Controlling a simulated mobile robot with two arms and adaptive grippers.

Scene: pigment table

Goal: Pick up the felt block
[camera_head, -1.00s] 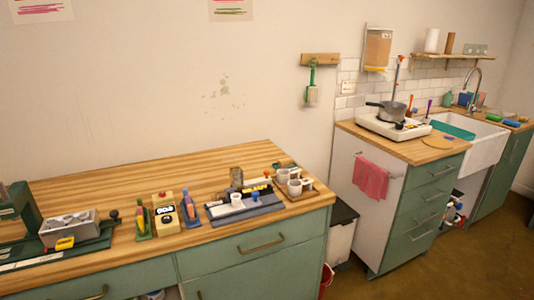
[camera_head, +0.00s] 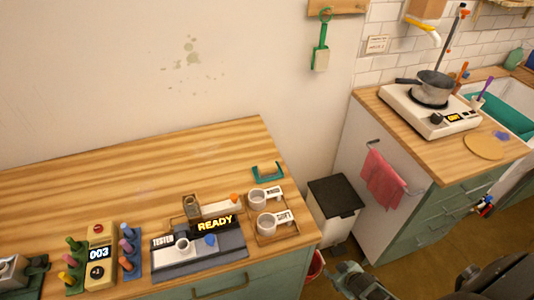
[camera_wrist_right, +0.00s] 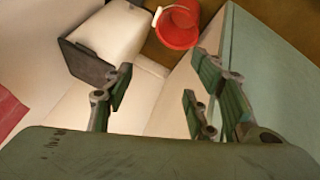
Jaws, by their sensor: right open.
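I cannot tell for sure which thing is the felt block. A small teal open-topped piece (camera_head: 267,172) lies at the table's back right. My right gripper (camera_head: 347,278) shows at the bottom of the head view, beyond the table's right edge and apart from these things. In the right wrist view its open fingers (camera_wrist_right: 157,95) have nothing between them, with the bin and floor below. My left gripper is not in view.
The wooden table (camera_head: 130,165) is clear at the back. A tester (camera_head: 200,262), two cups in a tray (camera_head: 292,236) and a counter box (camera_head: 99,256) stand along its front. A bin (camera_head: 334,211) and red bucket (camera_wrist_right: 177,26) stand beside it.

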